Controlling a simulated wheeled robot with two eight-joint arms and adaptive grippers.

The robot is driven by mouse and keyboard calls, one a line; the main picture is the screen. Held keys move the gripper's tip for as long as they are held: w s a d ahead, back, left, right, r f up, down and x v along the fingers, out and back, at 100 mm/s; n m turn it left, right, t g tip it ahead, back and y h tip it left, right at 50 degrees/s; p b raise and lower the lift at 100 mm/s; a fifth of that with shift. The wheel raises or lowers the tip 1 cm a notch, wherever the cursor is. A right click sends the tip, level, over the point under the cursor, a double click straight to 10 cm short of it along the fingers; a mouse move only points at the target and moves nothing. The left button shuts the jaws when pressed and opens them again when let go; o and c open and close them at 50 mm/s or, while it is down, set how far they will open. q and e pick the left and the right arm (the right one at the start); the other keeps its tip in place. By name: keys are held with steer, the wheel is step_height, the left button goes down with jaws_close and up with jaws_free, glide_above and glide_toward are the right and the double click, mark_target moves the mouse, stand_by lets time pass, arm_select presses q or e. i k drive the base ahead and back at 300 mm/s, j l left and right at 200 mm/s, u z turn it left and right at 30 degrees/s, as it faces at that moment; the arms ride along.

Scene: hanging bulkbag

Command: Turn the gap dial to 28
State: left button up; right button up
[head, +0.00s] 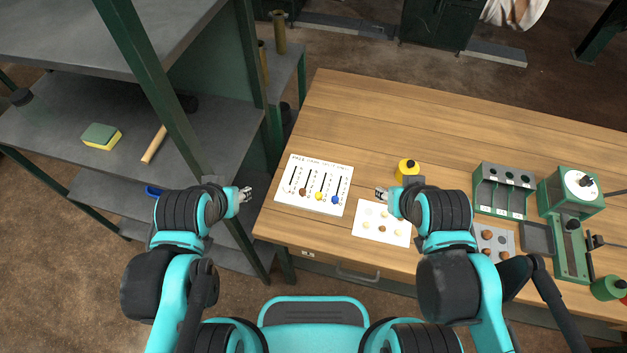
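A round white dial (582,184) with a dark knob at its middle sits on top of a green machine (558,205) at the right of the wooden table. Its marks are too small to read, and I cannot see a label that names it as the gap dial. My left gripper (245,194) is over the gap between the shelf and the table's left edge, far from the dial. My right gripper (381,193) is above the table between the white chart and the yellow pot, well left of the machine. Both look empty; their finger opening is too small to judge.
A chart card (297,180) with coloured markers and a white card (366,233) with small samples lie on the table. The table's back is clear. A shelf (60,130) is at left.

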mark_target(585, 182)
steer(key=k, duration=0.3)
steer(key=i+z, duration=0.1)
steer(key=z, duration=0.25)
steer(key=i+z, duration=0.1)
steer(key=z, duration=0.2)
steer(key=i+j+z, duration=0.1)
steer(key=z, duration=1.4)
